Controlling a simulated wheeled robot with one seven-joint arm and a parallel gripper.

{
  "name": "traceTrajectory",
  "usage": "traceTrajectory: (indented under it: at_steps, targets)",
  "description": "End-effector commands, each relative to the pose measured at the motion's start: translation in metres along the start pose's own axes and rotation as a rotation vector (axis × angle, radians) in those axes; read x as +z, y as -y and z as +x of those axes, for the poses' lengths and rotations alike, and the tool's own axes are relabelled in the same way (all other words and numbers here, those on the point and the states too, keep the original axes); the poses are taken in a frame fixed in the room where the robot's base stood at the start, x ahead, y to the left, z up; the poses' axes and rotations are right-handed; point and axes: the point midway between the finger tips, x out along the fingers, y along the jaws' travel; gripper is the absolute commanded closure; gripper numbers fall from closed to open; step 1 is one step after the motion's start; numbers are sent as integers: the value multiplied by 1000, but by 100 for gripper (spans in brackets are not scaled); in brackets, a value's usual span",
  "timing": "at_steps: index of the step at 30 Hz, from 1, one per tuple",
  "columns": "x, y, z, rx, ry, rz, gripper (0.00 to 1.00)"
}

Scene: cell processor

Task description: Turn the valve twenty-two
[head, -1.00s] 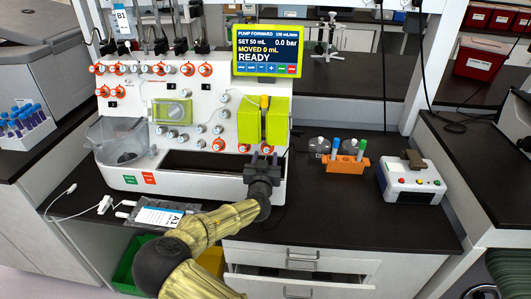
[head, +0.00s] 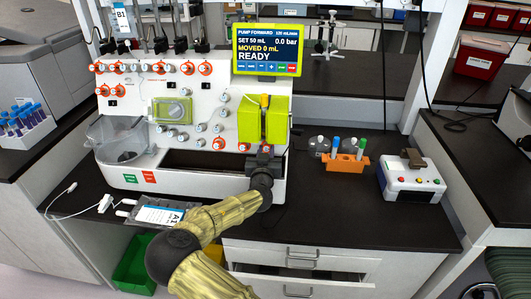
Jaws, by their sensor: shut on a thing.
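The cell processor (head: 215,183) is a white machine with rows of valves on its front panel. Some valves have orange knobs and others grey ones. My gripper (head: 266,150) is at the lower right of the panel, below the yellow-green pump block (head: 263,125). It is shut on the orange valve at the right end of the bottom row, which its fingers mostly hide. An orange valve (head: 244,147) sits just left of it, and another (head: 218,143) is further left. The valve numbers are too small to read.
A display (head: 267,50) above the pump block reads READY. An orange tube rack (head: 346,163) and a white box with coloured buttons (head: 411,181) stand to the right. A labelled bag (head: 158,215) lies at the counter's front left. One drawer below is partly open.

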Motion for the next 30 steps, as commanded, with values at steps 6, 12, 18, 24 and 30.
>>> traceTrajectory:
  at_steps: [6, 12, 18, 24, 30]
  targets:
    - [0, -2, 0, -58, 1, -139, 99]
    - [0, -1, 0, -92, -1, -213, 99]
    - [0, -1, 0, -92, -1, -214, 99]
    - [0, -1, 0, -92, -1, -213, 54]
    - [0, -1, 0, -92, -1, -212, 54]
